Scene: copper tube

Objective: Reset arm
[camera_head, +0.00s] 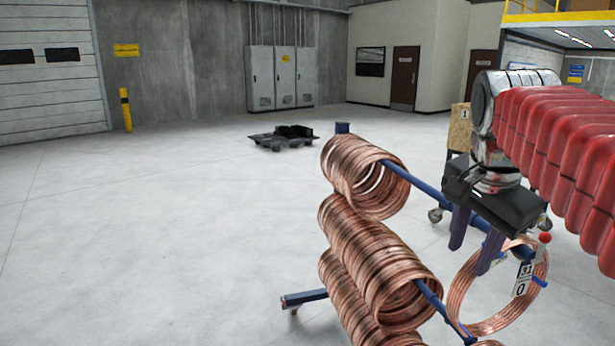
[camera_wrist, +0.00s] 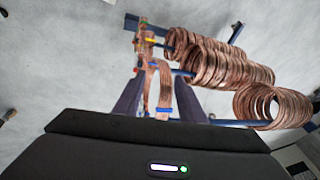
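Copper tube coils hang on a blue rack in the head view: an upper bundle (camera_head: 362,178), a middle bundle (camera_head: 375,262) and a lower one partly hidden. A thin separate coil (camera_head: 476,312) hangs at the right, near tags marked 31 and 0 (camera_head: 523,279). My gripper (camera_head: 468,260) points down above and beside this thin coil, its two fingers apart. In the wrist view the fingers of my gripper (camera_wrist: 160,76) are also apart, with a thin coil edge-on (camera_wrist: 164,85) visible between them. Nothing appears clamped. Contact with the coil cannot be judged.
The blue rack bars (camera_head: 430,186) reach toward my arm. A wheeled cart with a wooden box (camera_head: 459,127) stands behind my gripper. A dark low dolly (camera_head: 283,138) sits on the floor at the back. The floor at left is clear.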

